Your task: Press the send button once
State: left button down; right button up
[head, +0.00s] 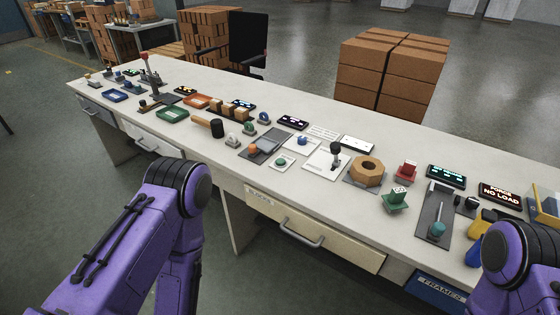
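Several button-like controls sit on the long white workbench (225,167). A green round one (281,161) is on a small white plate near the front edge, at the middle. A blue one (302,140) is on a white plate behind it. An orange one (253,149) is on a grey plate to the left. No label reading "send" is legible, so I cannot tell which is the send button. My purple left arm shows at the lower left and my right arm at the lower right. Neither gripper is visible.
A black-knobbed lever (336,150), a wooden octagonal block (367,171) and a teal-knobbed slider (437,229) crowd the bench's right half. A display reading "NO LOAD" (500,195) stands farther right. Drawers (312,232) line the front. Stacked boxes (385,75) stand behind.

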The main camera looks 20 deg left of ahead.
aim_at(281, 161)
jog(key=u, duration=1.75)
jog(key=i, duration=0.85)
jog(key=z, duration=2.8)
